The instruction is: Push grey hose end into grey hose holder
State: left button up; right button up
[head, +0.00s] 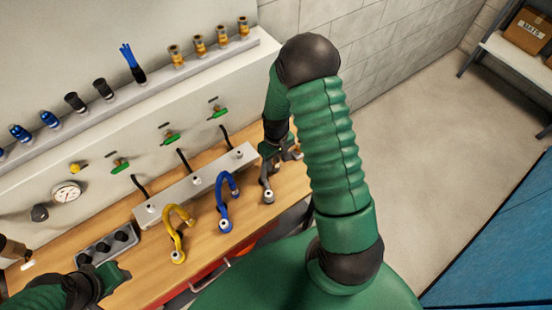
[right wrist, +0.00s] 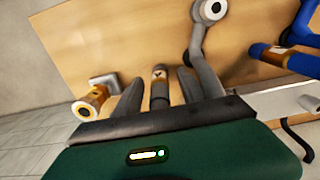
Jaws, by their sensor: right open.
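The grey hose (head: 267,178) curves up from a round base at the right end of the bench; the right wrist view shows it too (right wrist: 205,72). Its end with a brass-coloured collar (right wrist: 159,86) lies between the fingers of my right gripper (right wrist: 158,92), which are apart on either side of it. In the head view, my right gripper (head: 280,148) is at the grey hose and partly hides it. A brass ring on a grey block (right wrist: 92,103), which looks like the grey holder, is left of the fingers, apart from the hose end. My left gripper (head: 115,277) is low at the left.
The blue hose (head: 228,200) and yellow hose (head: 178,233) stand left of the grey one. A metal rail (head: 180,192) with posts runs behind them. A grey tray (head: 92,252) sits at the left. Brushes and brass fittings (head: 175,55) line the upper ledge.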

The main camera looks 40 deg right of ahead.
notch_tip(320, 180, up, 17)
jog(key=b, duration=0.1)
jog(key=shift+f, duration=0.15)
dwell(0.4)
